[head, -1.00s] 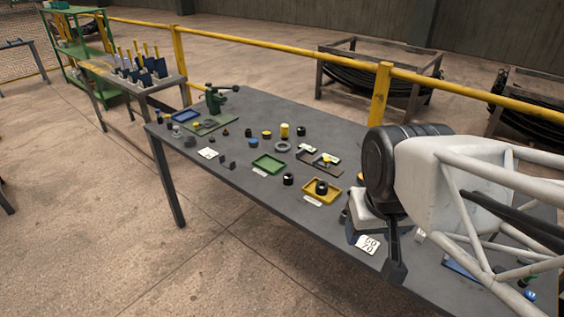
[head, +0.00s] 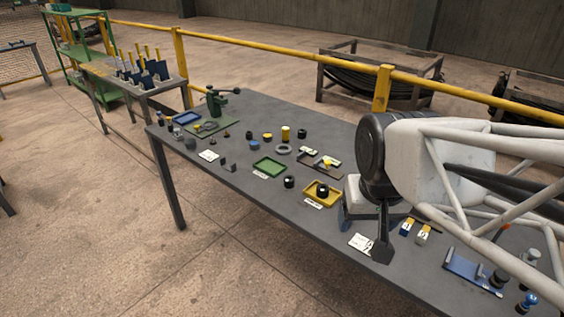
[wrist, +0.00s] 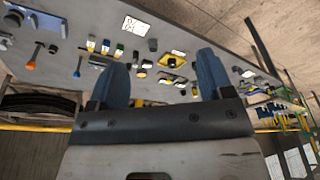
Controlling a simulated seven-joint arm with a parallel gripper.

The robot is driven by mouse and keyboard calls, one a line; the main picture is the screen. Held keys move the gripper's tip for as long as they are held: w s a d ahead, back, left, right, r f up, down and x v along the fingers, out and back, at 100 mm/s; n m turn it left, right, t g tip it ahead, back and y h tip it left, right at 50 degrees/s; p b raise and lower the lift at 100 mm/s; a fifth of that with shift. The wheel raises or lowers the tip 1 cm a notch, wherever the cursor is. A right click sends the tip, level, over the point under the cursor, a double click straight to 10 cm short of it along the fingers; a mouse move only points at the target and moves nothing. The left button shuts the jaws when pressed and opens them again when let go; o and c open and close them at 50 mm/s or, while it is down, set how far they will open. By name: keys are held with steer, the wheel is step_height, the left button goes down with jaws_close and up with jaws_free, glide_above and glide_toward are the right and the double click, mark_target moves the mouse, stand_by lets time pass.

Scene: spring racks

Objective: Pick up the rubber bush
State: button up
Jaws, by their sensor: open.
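Several short black cylinders that look like rubber bushes are on the grey table (head: 235,158); I cannot tell which one is the task's bush. One black cylinder (head: 322,190) sits in the yellow tray (head: 313,199), another black cylinder (head: 289,181) stands beside that tray, and a third (head: 301,133) is toward the back edge. My gripper (head: 383,250) is above the table, right of the yellow tray. In the wrist view my gripper (wrist: 163,62) shows two blue fingers spread apart with nothing held. The yellow tray (wrist: 176,56) shows beyond them.
A green tray (head: 268,164), a blue tray (head: 186,117) and a green press (head: 214,103) stand left along the table. Small blocks (head: 423,234) and a blue holder (head: 468,269) lie right of my gripper. A yellow rail (head: 340,59) runs behind.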

steer(key=w+a+m, duration=0.1)
steer(key=w+m, duration=0.3)
steer(key=w, duration=1.2)
steer(key=m+g, duration=0.3)
steer(key=m, duration=0.7)
glide_above(289, 182)
steer(key=w, duration=0.2)
step_height(289, 182, down, 23)
steer(key=shift+s+a+r, duration=0.1)
steer(key=shift+w+f, duration=0.2)
steer(key=shift+f, duration=0.1)
steer(key=shift+f, duration=0.1)
steer(key=shift+f, duration=1.2)
steer(key=shift+f, duration=0.1)
